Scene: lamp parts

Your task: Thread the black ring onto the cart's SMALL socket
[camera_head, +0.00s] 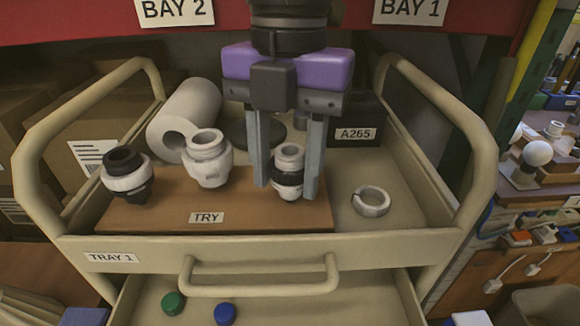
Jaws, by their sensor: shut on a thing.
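The small socket (289,156), white with an open top, stands on the right part of a brown board marked TRY, on the cart's top tray. The black ring (289,178) shows as a dark band around it, with white socket above and below. My gripper (285,193) points down from above, one finger on each side, shut on the black ring. Its fingertips reach close to the board. Whether the ring is fully seated cannot be told. A larger white socket (207,160) and a black-topped socket with a white band (124,170) stand to the left.
A loose pale ring (371,202) lies on the tray (400,215) at right. Raised cart handles (445,110) flank both sides. A lower drawer holds green and blue caps.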

